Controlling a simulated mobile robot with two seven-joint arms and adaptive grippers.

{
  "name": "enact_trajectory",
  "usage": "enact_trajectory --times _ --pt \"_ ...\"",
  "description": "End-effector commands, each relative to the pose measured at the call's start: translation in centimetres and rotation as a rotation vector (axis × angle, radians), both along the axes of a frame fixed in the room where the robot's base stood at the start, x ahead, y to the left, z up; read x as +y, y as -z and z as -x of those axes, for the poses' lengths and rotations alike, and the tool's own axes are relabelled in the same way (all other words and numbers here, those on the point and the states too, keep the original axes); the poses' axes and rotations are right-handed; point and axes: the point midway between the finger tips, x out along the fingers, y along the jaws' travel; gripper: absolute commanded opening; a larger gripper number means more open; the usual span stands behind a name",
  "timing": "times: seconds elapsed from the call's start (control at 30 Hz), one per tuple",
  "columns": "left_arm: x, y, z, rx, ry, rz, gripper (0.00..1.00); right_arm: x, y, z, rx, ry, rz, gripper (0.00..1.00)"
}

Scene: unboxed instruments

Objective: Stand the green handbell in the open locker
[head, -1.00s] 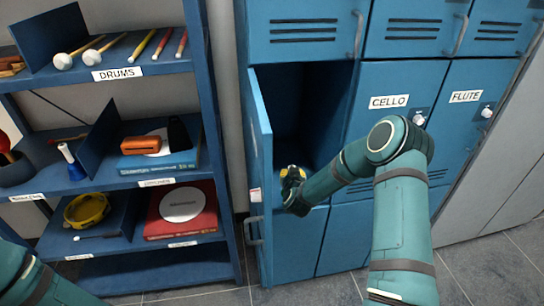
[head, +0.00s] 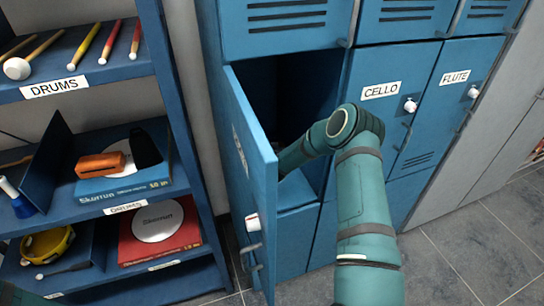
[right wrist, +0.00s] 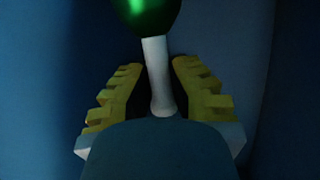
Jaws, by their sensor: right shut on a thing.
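The green handbell (right wrist: 150,14) shows at the top of the right wrist view, cut off by the frame's edge. Its white handle (right wrist: 156,72) runs down between the yellow fingers of my right gripper (right wrist: 157,88), which is shut on it. The open locker (head: 314,85) is a dark blue compartment left of the CELLO locker, with its door (head: 250,150) swung out toward me. In the head view my right forearm reaches into the locker, and the door's edge hides the gripper and bell. Whether the bell touches the locker floor cannot be told. My left gripper is out of view.
The CELLO locker (head: 380,130) and FLUTE locker (head: 455,80) are shut. Grey floor (head: 480,240) is clear at the right.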

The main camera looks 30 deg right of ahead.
Motion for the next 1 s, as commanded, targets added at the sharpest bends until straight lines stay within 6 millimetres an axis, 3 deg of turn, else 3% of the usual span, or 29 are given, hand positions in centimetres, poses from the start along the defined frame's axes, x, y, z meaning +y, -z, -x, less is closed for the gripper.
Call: enact_trajectory --times 0.3,0.7,0.73,0.77,1.0 --pt "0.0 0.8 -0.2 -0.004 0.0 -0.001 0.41 0.0 3.7 0.0 0.0 0.001 -0.001 0.0" --pt "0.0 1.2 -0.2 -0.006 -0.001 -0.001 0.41 0.1 4.1 0.0 -0.001 -0.001 0.001 0.0" --pt "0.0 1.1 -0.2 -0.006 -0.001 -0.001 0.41 0.1 4.1 0.0 0.0 -0.001 0.001 0.25" --pt "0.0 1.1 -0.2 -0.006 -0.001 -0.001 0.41 0.0 4.1 0.0 0.0 -0.001 0.0 0.36" --pt "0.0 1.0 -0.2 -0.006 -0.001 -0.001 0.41 0.0 4.0 0.0 0.0 -0.001 0.0 0.38"
